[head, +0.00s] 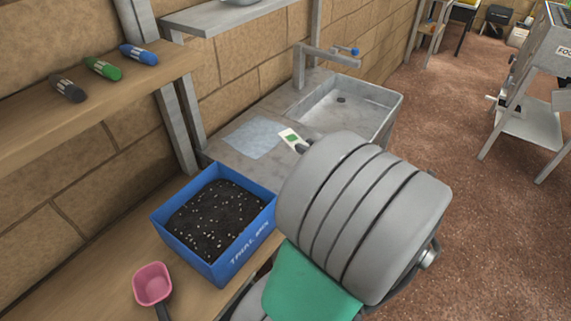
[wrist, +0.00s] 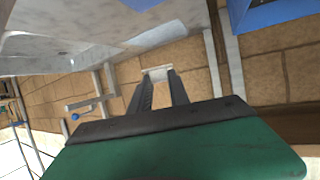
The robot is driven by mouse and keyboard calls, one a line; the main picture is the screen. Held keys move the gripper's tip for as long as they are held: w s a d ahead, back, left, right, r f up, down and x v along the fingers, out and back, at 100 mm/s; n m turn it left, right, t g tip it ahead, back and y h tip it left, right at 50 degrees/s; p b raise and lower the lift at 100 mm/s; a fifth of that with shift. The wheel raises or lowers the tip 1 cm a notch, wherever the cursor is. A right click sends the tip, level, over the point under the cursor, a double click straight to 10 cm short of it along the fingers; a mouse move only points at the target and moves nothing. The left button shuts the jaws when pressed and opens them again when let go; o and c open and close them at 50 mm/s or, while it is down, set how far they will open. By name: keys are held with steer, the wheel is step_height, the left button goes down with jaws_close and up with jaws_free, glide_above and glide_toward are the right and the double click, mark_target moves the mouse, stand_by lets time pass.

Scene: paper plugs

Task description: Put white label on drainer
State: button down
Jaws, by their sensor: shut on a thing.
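The white label (head: 290,138) has a green patch on it and is at the tip of my gripper (head: 302,147) in the head view. In the wrist view the two dark fingers (wrist: 158,82) are shut on the white label (wrist: 158,73), seen nearly edge-on. The grey drainer (head: 232,163) is the flat top left of the basin, with a pale bluish patch (head: 250,139) on it. The label appears over the drainer, between that patch and the basin. I cannot tell its height above the surface. My arm hides the drainer's near right side.
The sink basin (head: 345,108) with its blue-knobbed tap (head: 330,52) adjoins the drainer on the right. A blue box of soil (head: 238,262) stands at the near left, with a pink scoop (head: 153,284) beside it. Green, blue and dark markers lie on a wooden shelf (head: 30,110).

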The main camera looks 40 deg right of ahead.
steer(key=w+d+f+p, duration=0.2)
steer(key=w+d+f, duration=0.7)
steer(key=d+f, duration=0.1)
steer(key=shift+w, duration=0.35)
step_height(320, 180, down, 3)
steer(key=shift+r+p, duration=0.2)
steer(key=shift+p, duration=0.4)
steer(key=shift+f+b, duration=0.4)
steer(key=c, duration=1.2)
jaws_free()
steer(key=shift+r, duration=0.1)
steer(key=shift+c, duration=0.2)
steer(key=shift+r+p, duration=0.25)
steer(key=shift+p, duration=0.1)
steer(key=b+v, duration=0.1)
steer(key=v, duration=1.1)
steer(key=shift+b, duration=0.35)
